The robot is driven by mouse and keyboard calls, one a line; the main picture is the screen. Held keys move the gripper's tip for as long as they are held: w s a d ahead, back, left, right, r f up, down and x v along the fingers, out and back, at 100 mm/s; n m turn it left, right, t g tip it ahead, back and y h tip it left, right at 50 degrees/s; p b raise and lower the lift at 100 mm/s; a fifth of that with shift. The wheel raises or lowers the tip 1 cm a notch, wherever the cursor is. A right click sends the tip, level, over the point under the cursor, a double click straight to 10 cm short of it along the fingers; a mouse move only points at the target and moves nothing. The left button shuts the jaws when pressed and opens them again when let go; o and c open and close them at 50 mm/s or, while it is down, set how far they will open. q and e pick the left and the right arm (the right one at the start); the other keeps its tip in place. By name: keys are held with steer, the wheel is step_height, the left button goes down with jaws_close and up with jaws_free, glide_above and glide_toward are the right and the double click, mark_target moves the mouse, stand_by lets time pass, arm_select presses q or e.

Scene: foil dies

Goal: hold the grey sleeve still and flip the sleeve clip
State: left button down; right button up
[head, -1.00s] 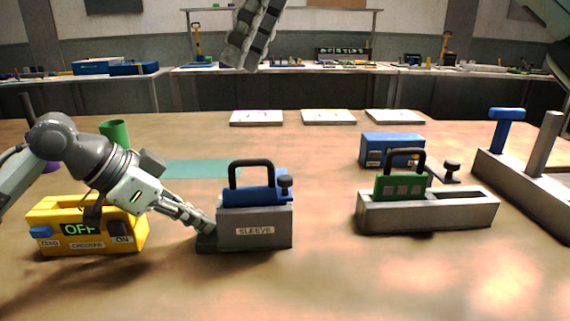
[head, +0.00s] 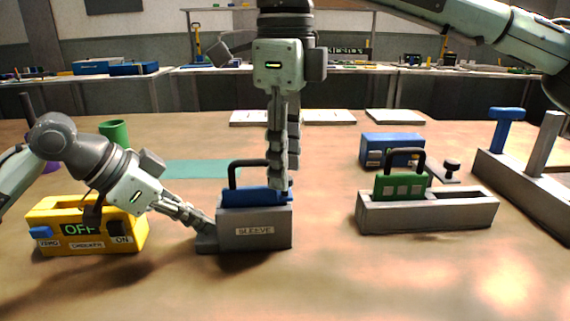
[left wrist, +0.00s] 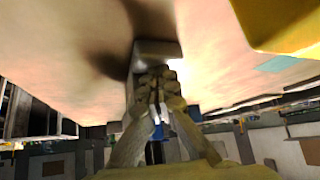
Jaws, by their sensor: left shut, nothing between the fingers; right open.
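The grey sleeve (head: 232,231) is a block labelled SLEEVE on the table, with a blue part (head: 248,196) and a black handle loop (head: 232,175) on top. My left gripper (head: 211,233) is shut and empty, its fingertips low at the sleeve's left end, by a darker grey foot. In the left wrist view its closed fingers (left wrist: 158,82) point at a grey block (left wrist: 157,47). My right gripper (head: 285,178) is open and points down at the sleeve's top right corner. Its fingers hide the dark knob-like clip there.
A yellow box (head: 65,215) with OFF and ON labels stands left, under my left wrist. A grey holder (head: 440,215) with a green part stands right, a blue box (head: 392,146) behind it. A grey rack (head: 530,190) is at far right. The front table is clear.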

steer(key=shift+f, duration=0.55)
jaws_close()
